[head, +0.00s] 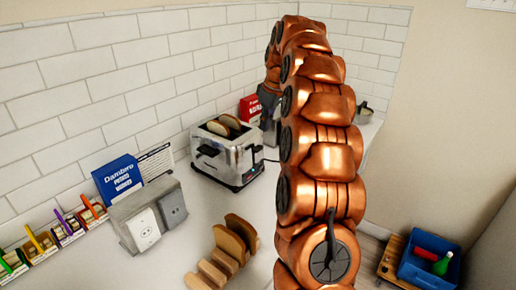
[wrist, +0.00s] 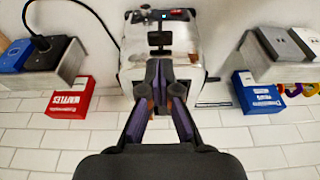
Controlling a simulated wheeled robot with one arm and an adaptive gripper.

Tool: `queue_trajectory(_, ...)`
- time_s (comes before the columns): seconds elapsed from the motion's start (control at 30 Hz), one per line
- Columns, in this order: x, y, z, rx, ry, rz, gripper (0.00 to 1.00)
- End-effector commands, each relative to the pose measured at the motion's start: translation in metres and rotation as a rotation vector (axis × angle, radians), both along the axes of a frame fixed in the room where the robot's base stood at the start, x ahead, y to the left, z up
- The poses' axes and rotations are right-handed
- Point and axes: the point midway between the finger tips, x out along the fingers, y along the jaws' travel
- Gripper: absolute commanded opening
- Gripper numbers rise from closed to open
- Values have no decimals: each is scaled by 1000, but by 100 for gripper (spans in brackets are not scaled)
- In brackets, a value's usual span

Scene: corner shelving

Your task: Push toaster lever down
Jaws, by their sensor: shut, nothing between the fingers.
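The chrome toaster (head: 245,158) stands on the counter against the tiled wall, with two bread slices (head: 224,126) in its top slots. Black parts show on its side in the head view. In the wrist view the toaster (wrist: 188,38) is at the top centre, with a black lever-like part (wrist: 160,39) on its face below a small panel. My gripper (wrist: 165,66) is shut and empty, its fingertips overlapping the toaster in this view. Contact cannot be told. The fingers hide part of the toaster and bread. In the head view my arm hides the fingertips.
A red box (head: 250,107) stands behind the toaster. A blue box (head: 118,177) and a grey outlet block (head: 142,216) stand to the left. A wooden rack (head: 230,250) stands in front. A blue bin (head: 428,262) is low at right.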

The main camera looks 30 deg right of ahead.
Motion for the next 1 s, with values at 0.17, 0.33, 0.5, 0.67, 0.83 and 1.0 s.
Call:
queue_trajectory(0.17, 0, 0, -2, 0, 0, 0, 0)
queue_trajectory(0.33, 2, 1, -10, 0, 0, 0, 0)
queue_trajectory(0.5, 6, 2, -27, 1, 1, 0, 0)
queue_trajectory(0.67, 9, 4, -45, 2, 4, 1, 0)
queue_trajectory(0.83, 14, 5, -60, 0, 0, 0, 0)
queue_trajectory(1.0, 16, 6, -68, 1, 1, 0, 0)
